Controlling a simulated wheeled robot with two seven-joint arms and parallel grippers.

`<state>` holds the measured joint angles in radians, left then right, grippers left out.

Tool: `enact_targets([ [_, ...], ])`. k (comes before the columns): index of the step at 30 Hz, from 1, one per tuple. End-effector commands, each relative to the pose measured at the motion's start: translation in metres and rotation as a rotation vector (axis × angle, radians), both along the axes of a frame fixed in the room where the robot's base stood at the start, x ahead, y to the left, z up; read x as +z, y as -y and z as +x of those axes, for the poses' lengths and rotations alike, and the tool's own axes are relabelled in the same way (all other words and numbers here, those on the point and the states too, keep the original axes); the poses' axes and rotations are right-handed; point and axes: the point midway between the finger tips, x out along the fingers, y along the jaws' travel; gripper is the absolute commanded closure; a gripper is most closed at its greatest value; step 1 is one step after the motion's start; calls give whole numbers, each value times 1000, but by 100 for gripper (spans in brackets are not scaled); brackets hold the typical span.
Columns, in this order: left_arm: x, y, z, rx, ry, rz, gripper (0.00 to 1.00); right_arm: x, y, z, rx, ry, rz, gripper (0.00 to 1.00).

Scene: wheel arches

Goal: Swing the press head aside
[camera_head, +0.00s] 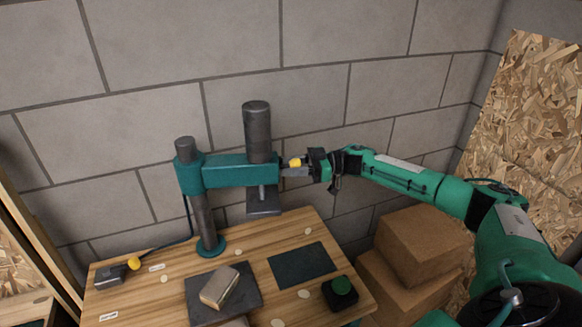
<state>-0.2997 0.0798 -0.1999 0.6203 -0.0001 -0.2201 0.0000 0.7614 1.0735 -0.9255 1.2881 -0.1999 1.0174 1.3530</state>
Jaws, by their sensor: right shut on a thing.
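The press has a grey post (205,225) standing on the wooden table. A green swing arm reaches right from the post to the press head (258,135), a dark cylinder with a flat plate (264,204) under it. The head hangs above the table's back edge, away from the dark base plate (250,297). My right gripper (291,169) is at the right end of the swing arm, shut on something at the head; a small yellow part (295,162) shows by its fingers. The grip's exact contact is too small to see. My left gripper is not in view.
A tan block (220,287) lies on the dark base plate. A dark mat (302,264) and a green button on a black box (341,291) are to the right. A lever with a yellow knob (134,263) is at left. Cardboard boxes (422,245) stand right of the table.

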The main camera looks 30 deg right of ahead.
Motion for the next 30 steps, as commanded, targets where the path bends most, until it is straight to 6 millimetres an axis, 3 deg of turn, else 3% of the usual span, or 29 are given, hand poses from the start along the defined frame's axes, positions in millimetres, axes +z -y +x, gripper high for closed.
enact_targets([
  [2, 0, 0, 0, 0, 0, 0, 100, 2, 2, 2, -9, 3, 0, 100],
  [3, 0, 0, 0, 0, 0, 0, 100, 2, 2, 2, -10, 3, 0, 60],
  [6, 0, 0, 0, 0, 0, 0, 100, 2, 2, 2, -9, 3, 0, 41],
  [15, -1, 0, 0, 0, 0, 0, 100, 1, 2, 1, -6, 2, 0, 41],
  [19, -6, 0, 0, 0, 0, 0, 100, -1, 12, -3, -8, 2, -2, 41],
  [30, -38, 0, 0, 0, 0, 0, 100, -4, 85, -37, -10, 2, -3, 41],
])
